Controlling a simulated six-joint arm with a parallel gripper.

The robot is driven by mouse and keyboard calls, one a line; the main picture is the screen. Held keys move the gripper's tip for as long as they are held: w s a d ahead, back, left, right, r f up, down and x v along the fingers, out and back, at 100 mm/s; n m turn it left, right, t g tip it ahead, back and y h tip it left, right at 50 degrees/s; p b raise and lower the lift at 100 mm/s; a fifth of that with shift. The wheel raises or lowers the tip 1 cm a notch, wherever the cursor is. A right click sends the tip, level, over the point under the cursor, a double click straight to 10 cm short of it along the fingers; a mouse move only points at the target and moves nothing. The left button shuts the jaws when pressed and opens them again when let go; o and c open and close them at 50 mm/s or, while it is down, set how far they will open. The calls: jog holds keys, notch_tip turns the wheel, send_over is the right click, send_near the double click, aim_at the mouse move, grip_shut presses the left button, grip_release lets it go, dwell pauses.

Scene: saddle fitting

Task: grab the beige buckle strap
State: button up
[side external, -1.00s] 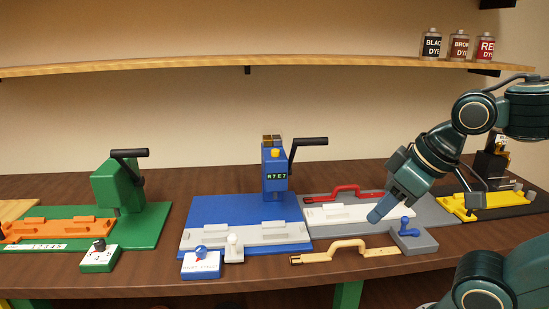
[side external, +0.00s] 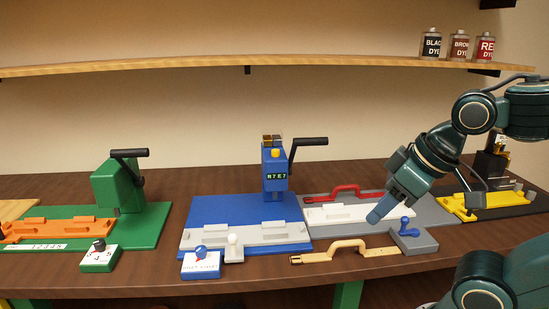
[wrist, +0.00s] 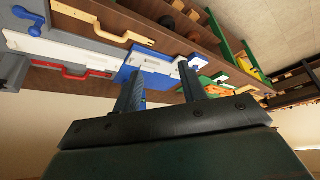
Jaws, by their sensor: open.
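The beige buckle strap (side external: 345,250) lies flat along the front of the bench, with a raised handle-like loop in its middle and a dark buckle at its left end. It also shows in the wrist view (wrist: 105,30), at the upper left. My gripper (side external: 378,217) hangs above the grey station, behind and above the strap's right part, apart from it. In the wrist view the two fingers (wrist: 158,86) stand spread with nothing between them.
A red handle strap (side external: 345,191) lies behind the white bar (side external: 345,213) on the grey station. A blue lever (side external: 408,229) stands just right of the beige strap. The blue press (side external: 276,170) is to the left, the green press (side external: 118,185) farther left.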

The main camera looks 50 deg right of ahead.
jog(key=w+d+f+m+g+y, duration=0.2)
jog(key=w+d+f+m+g, duration=0.2)
jog(key=w+d+m, duration=0.8)
jog(key=s+d+f+m+y, duration=0.2)
jog(key=s+d+f+m, duration=0.2)
jog(key=m, duration=1.1)
jog(key=d+f, duration=0.3)
jog(key=d, duration=0.2)
jog(key=shift+f+m+y, duration=0.3)
jog(key=shift+s, duration=0.1)
jog(key=shift+x, duration=4.3)
jog(key=shift+a+f, duration=0.1)
jog(key=shift+a, duration=0.05)
